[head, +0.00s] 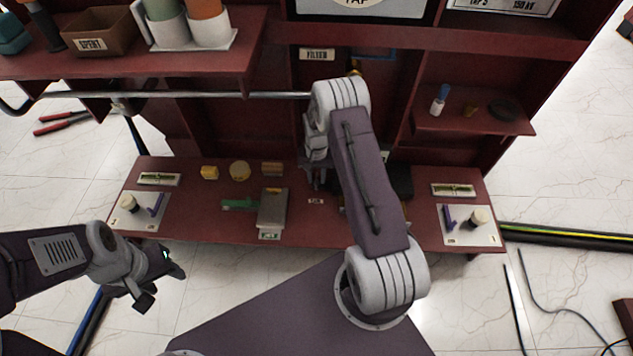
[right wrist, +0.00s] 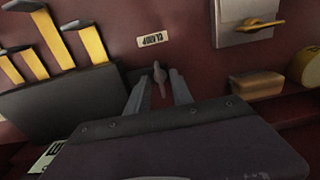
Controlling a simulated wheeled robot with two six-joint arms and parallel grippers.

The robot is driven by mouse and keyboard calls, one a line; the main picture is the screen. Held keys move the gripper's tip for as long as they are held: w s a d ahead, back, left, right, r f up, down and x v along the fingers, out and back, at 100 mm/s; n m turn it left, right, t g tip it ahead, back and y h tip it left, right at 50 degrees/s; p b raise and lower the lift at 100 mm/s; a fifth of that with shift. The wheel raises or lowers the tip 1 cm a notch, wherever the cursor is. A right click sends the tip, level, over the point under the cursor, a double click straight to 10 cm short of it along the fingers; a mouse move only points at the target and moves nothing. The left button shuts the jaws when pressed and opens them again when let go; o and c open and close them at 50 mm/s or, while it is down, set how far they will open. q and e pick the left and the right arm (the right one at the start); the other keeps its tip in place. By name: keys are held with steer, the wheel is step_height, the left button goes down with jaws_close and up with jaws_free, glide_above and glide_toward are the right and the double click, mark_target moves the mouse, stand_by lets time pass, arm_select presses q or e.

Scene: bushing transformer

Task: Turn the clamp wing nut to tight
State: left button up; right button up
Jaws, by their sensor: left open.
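The clamp wing nut (right wrist: 160,76) is a small grey, upright piece beneath the CLAMP label (right wrist: 153,39) in the right wrist view. My right gripper (right wrist: 160,84) is open, with one finger on each side of the nut and gaps visible; I cannot tell how deep the nut sits between them. In the head view my right gripper (head: 316,178) points down at the bench, and the nut is hidden there. My left gripper (head: 162,285) is open and empty, in front of the bench's left front edge.
The red bench (head: 330,228) holds a grey box (head: 273,209) left of my right gripper and a dark block (head: 401,180) to its right. That block shows yellow strips in the wrist view. A rail (head: 200,95) crosses behind.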

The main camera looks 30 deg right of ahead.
steer(key=shift+r, duration=0.1)
jaws_close()
